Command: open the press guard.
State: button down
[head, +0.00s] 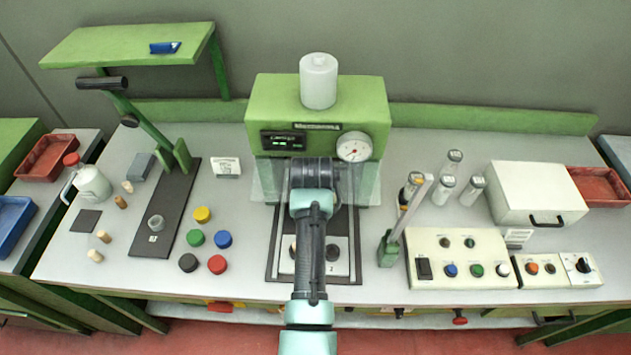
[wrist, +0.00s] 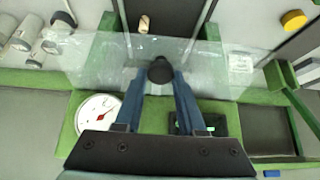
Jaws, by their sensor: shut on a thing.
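The green press (head: 262,100) stands at the back middle of the bench, with a round gauge (head: 353,147) and a small lit display (head: 283,140) on its front. Its clear guard (head: 264,185) shows as a see-through pane low in front of the press body, on both sides of my arm. In the wrist view the guard (wrist: 92,62) spans the middle, with a black round knob (wrist: 160,69) on it. My gripper (wrist: 160,76) has its two blue fingers shut on this knob. In the head view my arm hides the knob and most of the fingers.
A lever tool (head: 178,165) stands left, with several coloured caps (head: 203,214) beside it. Control boxes (head: 455,256), a lever in a green base (head: 388,248), sample tubes (head: 441,190) and a white case (head: 535,190) fill the right. Two stoppers sit on the plate below the press.

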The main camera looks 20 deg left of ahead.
jog(key=c, duration=0.9)
grip_release()
jog(key=shift+w+a+r, duration=0.15)
jog(key=shift+w+r, duration=0.3)
jog(key=shift+r, duration=0.25)
jog(key=shift+o, duration=1.4)
jog(key=shift+f, duration=0.1)
jog(key=shift+o, duration=0.5)
jog(key=shift+s+f, duration=0.1)
jog(key=shift+f, duration=0.15)
jog(key=shift+s+r, duration=0.1)
jog(key=shift+s, duration=0.05)
jog(key=b+v, duration=0.2)
jog(key=v, duration=1)
jog(key=shift+s+r+b, duration=0.2)
jog(key=shift+r+b, duration=0.05)
jog(key=shift+b, duration=0.1)
